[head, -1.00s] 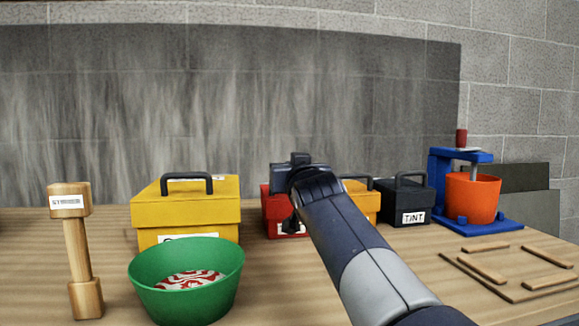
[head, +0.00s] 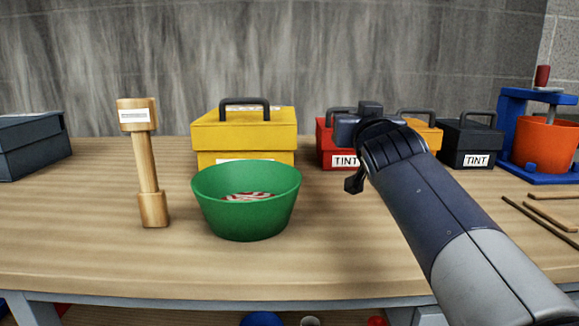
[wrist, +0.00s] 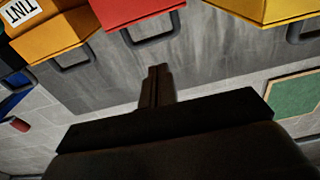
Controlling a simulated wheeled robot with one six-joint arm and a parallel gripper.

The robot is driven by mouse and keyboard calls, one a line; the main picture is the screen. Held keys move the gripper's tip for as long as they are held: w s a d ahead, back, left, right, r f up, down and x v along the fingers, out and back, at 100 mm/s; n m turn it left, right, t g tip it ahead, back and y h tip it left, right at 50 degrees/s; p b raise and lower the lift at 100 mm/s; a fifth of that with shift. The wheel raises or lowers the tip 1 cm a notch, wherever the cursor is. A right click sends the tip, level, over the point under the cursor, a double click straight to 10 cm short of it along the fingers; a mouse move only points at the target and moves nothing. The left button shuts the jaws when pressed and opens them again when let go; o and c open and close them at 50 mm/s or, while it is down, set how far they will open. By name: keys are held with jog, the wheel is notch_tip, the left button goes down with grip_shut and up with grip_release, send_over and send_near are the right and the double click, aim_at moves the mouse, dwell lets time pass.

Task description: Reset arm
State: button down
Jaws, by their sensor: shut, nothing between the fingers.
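My arm reaches up from the lower right of the head view, and its dark end stands in front of the red box (head: 326,141). In the wrist view my gripper (wrist: 157,72) points toward the top of the picture. Its narrow fingers are together with nothing between them. The fingers are apart from the boxes and have the grey wall behind them. In the head view the fingers cannot be made out clearly.
On the wooden table (head: 100,255) stand a green bowl (head: 246,215) with red-and-white contents, a wooden mallet (head: 147,165), a yellow box (head: 240,135), a black tint box (head: 468,143), an orange box (head: 428,135) and a blue stand with an orange bucket (head: 543,146). The left front is clear.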

jog(key=w+r, duration=0.1)
jog(key=w, duration=0.8)
jog(key=shift+w, duration=0.15)
dwell(0.4)
